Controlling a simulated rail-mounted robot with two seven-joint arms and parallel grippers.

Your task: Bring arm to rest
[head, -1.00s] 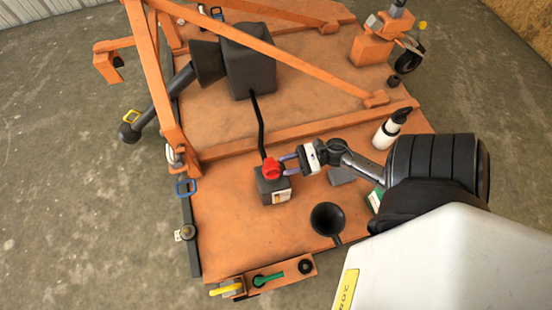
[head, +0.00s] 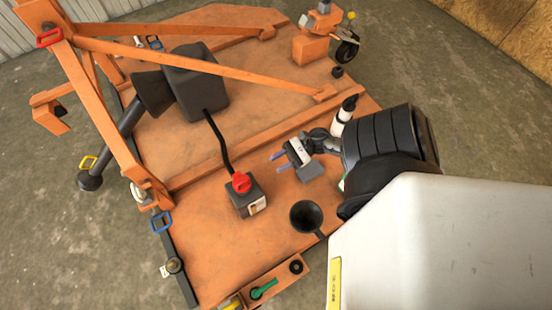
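My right gripper (head: 278,162) is in the head view, above the orange deck right of centre. Its two bluish fingers are apart with nothing between them. A dark box with a red knob (head: 241,182) stands on the deck to the lower left of the gripper, clear of the fingers. A black hose runs from the box up to a large dark housing (head: 203,85). My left gripper is not in the head view.
An orange frame beam (head: 200,62) crosses the deck. A wheeled orange bracket (head: 318,40) stands at the back right.

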